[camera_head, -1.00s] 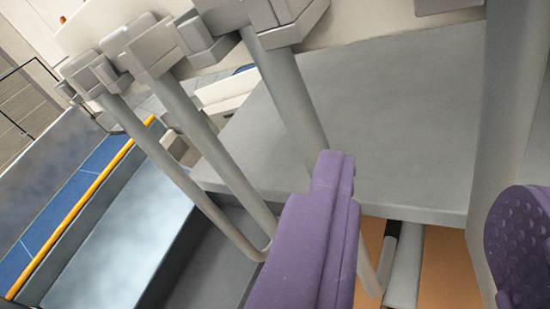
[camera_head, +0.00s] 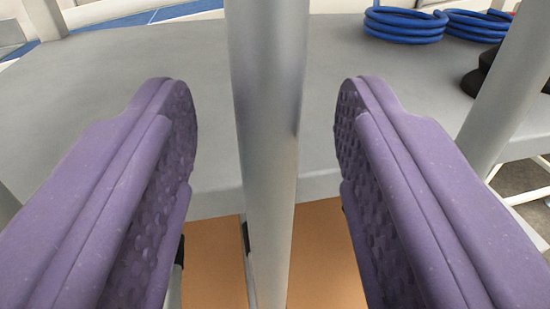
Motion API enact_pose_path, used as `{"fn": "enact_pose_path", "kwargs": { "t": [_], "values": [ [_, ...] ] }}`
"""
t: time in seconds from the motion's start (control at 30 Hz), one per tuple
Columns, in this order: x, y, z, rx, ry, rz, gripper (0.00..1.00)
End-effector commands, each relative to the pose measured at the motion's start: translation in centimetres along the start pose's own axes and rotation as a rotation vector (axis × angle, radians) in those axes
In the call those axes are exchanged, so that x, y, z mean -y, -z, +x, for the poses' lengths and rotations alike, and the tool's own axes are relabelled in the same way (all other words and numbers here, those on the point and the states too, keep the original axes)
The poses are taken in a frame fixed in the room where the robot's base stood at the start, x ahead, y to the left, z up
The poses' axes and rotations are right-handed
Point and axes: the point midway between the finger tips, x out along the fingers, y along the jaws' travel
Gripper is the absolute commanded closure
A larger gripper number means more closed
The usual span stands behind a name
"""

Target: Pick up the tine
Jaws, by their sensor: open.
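A grey, round metal tine (camera_head: 268,60) stands nearly upright in the middle of the picture and runs out of the top and bottom. My gripper (camera_head: 268,118) has two purple fingers with bumpy inner pads, one on each side of the tine. The fingers are open, with a clear gap on both sides, and neither touches the tine. How deep the tine sits between the pads is hard to tell. The tine's ends are out of view.
Another grey tine (camera_head: 508,85) slants at the right edge. A wide grey slab (camera_head: 330,50) lies behind, with an orange-brown surface (camera_head: 325,255) below its edge. Blue coils (camera_head: 402,24) and a black object (camera_head: 480,75) are at the upper right.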

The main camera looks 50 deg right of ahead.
Motion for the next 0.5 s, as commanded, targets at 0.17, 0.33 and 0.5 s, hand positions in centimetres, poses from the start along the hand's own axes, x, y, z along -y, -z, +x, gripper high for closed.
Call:
{"fn": "enact_pose_path", "kwargs": {
  "t": [0.17,0.33,0.5],
  "values": [
    [0.0,0.1,2.1,0.0,0.001,0.002,0.51],
    [0.1,0.0,2.2,0.001,0.001,0.002,0.51],
    [0.1,0.0,2.2,0.001,0.002,0.002,0.77]
  ]
}}
